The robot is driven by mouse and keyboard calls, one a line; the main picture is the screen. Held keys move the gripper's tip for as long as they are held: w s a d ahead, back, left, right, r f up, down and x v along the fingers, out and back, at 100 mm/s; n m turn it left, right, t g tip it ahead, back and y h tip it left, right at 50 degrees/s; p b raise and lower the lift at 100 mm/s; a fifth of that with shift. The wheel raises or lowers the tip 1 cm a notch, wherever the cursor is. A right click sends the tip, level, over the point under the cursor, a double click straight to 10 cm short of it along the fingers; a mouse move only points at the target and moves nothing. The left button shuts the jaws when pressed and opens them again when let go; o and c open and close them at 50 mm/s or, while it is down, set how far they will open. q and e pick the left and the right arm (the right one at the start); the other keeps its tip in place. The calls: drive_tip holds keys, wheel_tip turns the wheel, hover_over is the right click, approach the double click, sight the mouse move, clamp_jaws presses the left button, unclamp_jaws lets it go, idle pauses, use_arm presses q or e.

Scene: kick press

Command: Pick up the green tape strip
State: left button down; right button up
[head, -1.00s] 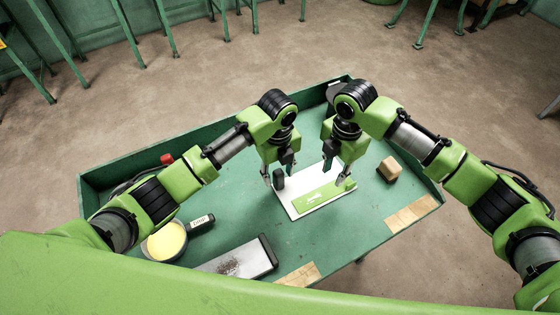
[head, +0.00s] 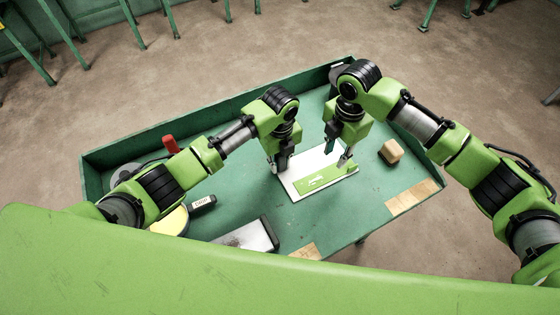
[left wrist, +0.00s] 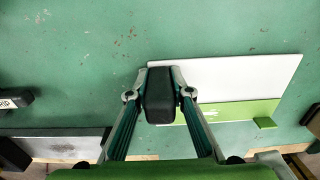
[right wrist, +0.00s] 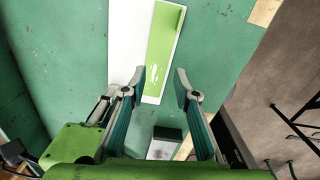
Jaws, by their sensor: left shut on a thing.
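The green tape strip (head: 325,178) lies along the near edge of a white board (head: 293,188) on the green table. It also shows in the left wrist view (left wrist: 236,112) and the right wrist view (right wrist: 162,48). A small green tab (left wrist: 265,122) stands up at its right end. My left gripper (head: 281,166) is shut on a black block (left wrist: 160,95) at the board's left end, apart from the strip's tab.
A tan block (head: 391,151) lies right of the board. A metal plate with a black end (head: 247,237), a yellow-filled round dish (head: 170,222) and a small black labelled item (head: 202,202) lie front left. Raised walls (head: 215,118) close the table's back.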

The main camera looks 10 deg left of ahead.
idle(0.4)
drive_tip(key=o, duration=0.4)
drive_tip(key=shift+o, duration=0.2)
drive_tip(key=m+t+y, duration=0.3)
drive_tip(key=m+t, duration=0.1)
drive_tip(key=m, duration=1.6)
approach(353, 168)
drive_tip(key=x, duration=0.8)
drive_tip(key=shift+w+f, duration=0.15)
drive_tip(key=shift+f, duration=0.1)
